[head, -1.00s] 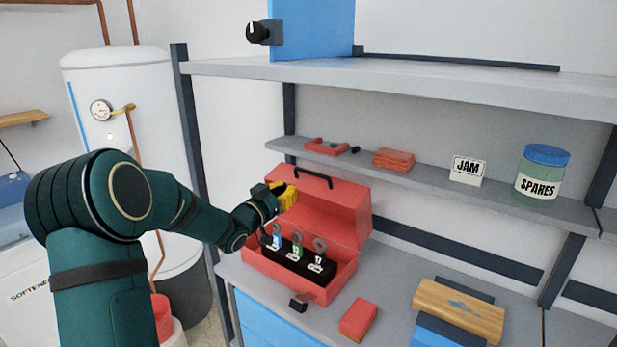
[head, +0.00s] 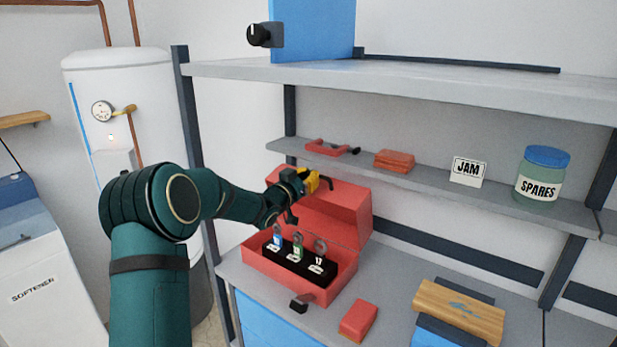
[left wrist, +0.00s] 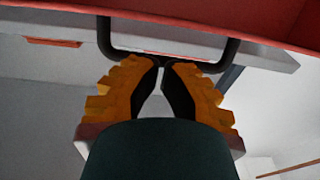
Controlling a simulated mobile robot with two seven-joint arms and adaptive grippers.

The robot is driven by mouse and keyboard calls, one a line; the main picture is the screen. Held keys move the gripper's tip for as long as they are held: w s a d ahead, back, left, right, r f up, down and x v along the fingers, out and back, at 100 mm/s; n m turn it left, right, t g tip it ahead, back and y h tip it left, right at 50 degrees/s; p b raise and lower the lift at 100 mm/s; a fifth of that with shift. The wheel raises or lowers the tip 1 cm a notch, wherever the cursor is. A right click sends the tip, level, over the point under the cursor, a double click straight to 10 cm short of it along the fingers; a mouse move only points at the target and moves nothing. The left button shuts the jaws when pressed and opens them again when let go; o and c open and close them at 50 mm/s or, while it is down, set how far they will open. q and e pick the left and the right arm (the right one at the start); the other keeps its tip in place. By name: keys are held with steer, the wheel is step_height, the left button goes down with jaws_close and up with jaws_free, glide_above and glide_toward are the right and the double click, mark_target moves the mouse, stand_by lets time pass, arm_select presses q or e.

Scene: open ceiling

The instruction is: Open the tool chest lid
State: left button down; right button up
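The red tool chest (head: 262,265) sits on the grey bench with its lid (head: 345,208) raised and leaning back. Inside is a black insert (head: 290,262) with several labelled tools. My left gripper (head: 312,182), with yellow fingers, is at the black handle (head: 328,183) on the lid. In the left wrist view the fingertips (left wrist: 163,66) come together at the handle's bar (left wrist: 205,66) and look closed on it; the lid's red edge (left wrist: 220,18) crosses the top. Part of the handle is hidden by the gripper in the head view. My right gripper is not in view.
A shelf (head: 420,182) behind the chest holds red items, a JAM card (head: 468,170) and a SPARES jar (head: 541,175). A red block (head: 358,320), a wooden-topped blue item (head: 460,308) and a dark latch (head: 300,304) lie in front. A shelf post (head: 190,130) stands left.

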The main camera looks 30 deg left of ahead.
arm_select(q)
steer(key=w+p, duration=0.1)
steer(key=p, duration=0.1)
steer(key=w+g+p, duration=0.1)
steer(key=p, duration=0.1)
steer(key=shift+w+d+r, duration=0.15)
steer(key=shift+w+r, duration=0.25)
steer(key=shift+w+g+p, duration=0.25)
steer(key=shift+g+p, duration=0.05)
steer(key=shift+p, duration=0.1)
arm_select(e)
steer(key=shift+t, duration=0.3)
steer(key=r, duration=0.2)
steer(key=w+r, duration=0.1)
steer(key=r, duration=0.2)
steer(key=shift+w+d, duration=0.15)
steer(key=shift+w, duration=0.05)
arm_select(q)
steer(key=shift+f, duration=0.1)
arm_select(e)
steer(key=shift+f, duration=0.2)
